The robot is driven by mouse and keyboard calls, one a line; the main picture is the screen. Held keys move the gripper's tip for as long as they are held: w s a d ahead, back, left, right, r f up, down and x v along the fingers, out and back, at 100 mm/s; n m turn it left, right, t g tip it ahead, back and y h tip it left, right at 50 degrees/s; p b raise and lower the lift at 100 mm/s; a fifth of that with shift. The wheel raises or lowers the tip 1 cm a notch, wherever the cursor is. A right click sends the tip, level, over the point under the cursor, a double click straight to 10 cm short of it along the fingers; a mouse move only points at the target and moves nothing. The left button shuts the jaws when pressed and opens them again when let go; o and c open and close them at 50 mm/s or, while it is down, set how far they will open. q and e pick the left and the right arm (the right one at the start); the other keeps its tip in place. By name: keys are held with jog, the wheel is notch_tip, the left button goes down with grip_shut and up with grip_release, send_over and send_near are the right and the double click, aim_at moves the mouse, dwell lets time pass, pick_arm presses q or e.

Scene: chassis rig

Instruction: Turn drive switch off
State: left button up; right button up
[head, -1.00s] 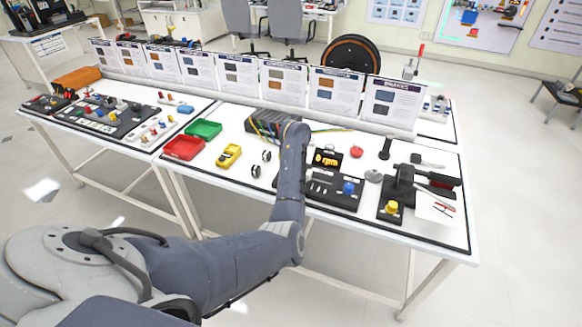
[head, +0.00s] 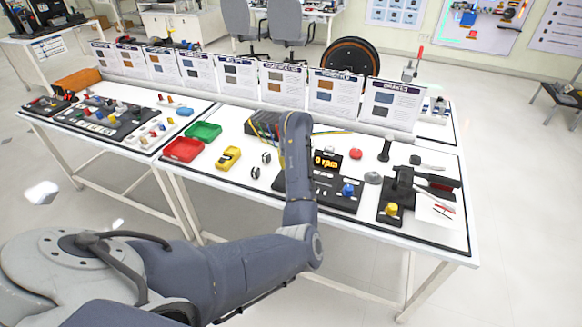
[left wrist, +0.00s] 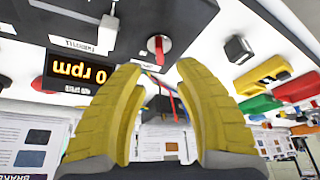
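The red lever appears just beyond the gap between the fingertips. In the head view my left arm hides the gripper and the panel's left part. My right gripper is not in view.
A blue knob (head: 348,189) stands on the panel's right part. A black device with a yellow knob (head: 391,209) is further right. Red (head: 183,149) and green (head: 203,131) trays and a yellow meter (head: 228,158) lie left. Upright cards line the back.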

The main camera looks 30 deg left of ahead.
pick_arm(q)
jog(key=shift+v, duration=3)
